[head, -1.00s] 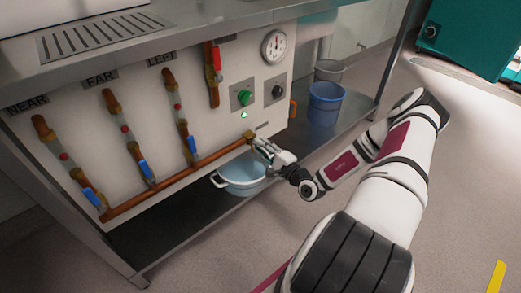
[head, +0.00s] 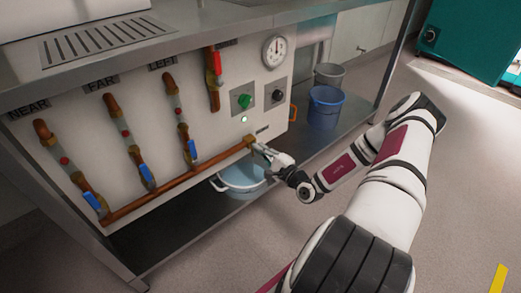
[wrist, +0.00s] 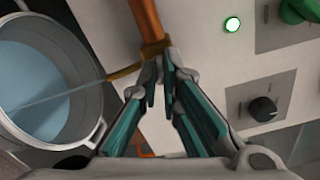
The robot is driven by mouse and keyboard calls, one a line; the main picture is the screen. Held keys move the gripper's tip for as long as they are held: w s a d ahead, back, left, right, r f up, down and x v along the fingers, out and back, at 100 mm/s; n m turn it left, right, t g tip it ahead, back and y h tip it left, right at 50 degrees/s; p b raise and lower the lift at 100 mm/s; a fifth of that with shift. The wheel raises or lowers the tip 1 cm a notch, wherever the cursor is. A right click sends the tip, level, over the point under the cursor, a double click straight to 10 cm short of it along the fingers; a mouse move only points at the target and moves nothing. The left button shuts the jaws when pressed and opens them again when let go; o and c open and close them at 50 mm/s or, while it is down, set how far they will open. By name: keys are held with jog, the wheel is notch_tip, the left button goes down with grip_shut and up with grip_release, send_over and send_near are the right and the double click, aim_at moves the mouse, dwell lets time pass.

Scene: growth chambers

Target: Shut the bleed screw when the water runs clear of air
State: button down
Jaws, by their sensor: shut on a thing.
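My gripper (head: 259,149) is at the right end of the copper pipe (head: 180,186), by its brass end fitting (head: 249,141). In the wrist view my gripper (wrist: 163,85) has its fingers close together at the pipe end, shut on the bleed screw, which the fingers hide. A brass spout (wrist: 124,73) points left from the fitting. A thin pale stream of water (wrist: 60,94) runs from it into the white pot (wrist: 88,130), which holds bluish water (wrist: 35,80). I cannot make out whether air bubbles are in the stream.
Several pipe branches with blue valve handles stand on the white panel (head: 215,135). A gauge (head: 275,50), a green knob (head: 243,101), a lit green lamp (wrist: 232,24) and a black knob (wrist: 263,108) are nearby. A blue bucket (head: 325,108) stands on the lower shelf, right.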

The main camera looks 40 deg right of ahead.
jog(key=shift+f+m+p, duration=0.1)
jog(key=shift+m+p, duration=4.45)
jog(key=shift+m, duration=2.65)
jog(key=shift+s, duration=0.1)
jog(key=c, duration=1.8)
grip_release()
jog(key=s, duration=1.2)
jog(key=shift+d, duration=0.2)
